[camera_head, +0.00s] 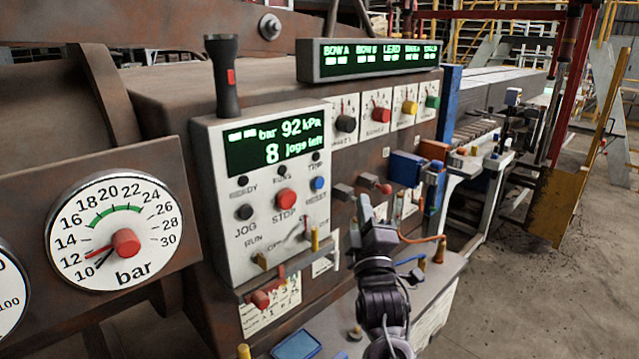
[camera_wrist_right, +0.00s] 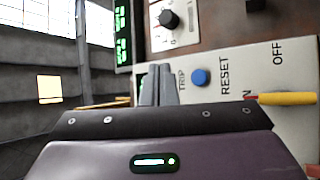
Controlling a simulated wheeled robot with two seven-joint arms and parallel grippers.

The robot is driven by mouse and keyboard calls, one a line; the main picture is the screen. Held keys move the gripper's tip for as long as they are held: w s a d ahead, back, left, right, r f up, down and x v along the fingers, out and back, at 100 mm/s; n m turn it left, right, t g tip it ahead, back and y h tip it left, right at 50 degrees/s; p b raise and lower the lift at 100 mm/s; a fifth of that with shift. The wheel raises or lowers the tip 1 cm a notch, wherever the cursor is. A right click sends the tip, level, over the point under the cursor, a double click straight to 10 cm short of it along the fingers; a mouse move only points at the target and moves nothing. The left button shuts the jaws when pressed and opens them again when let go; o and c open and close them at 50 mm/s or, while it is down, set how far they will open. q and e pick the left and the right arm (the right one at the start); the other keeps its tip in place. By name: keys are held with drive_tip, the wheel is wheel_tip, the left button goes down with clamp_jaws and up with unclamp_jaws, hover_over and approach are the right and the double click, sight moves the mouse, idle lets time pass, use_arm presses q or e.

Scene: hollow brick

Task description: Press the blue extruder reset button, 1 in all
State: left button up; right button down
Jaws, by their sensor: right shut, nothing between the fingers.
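The blue reset button (camera_head: 318,183) is on the right side of the grey control panel (camera_head: 215,165), under the small TRIP lamp and above the word RESET. In the right wrist view the blue button (camera_wrist_right: 201,77) shows just beyond and to the right of my fingertips, beside the printed word RESET. My right gripper (camera_head: 360,215) is shut and empty, to the right of the panel and lower than the button in the head view. In the wrist view its closed fingers (camera_wrist_right: 158,85) point toward the panel, apart from the button as far as I can tell. My left gripper is not in view.
A red STOP button (camera_head: 285,199) and a black JOG button (camera_head: 244,212) sit left of the blue one. A yellow switch lever (camera_head: 314,239) sticks out below it. A black torch-like handle (camera_head: 226,80) stands on the panel. A bar gauge (camera_head: 115,230) is at left.

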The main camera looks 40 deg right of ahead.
sight(319, 183)
drive_tip(key=w, duration=0.9)
drive_tip(key=shift+a, duration=0.4)
idle(1.8)
drive_tip(key=shift+w, duration=0.35)
drive_tip(key=shift+w, duration=0.4)
idle(0.6)
drive_tip(key=shift+s, duration=0.2)
drive_tip(key=shift+s+p, duration=0.45)
drive_tip(key=shift+s, duration=0.2)
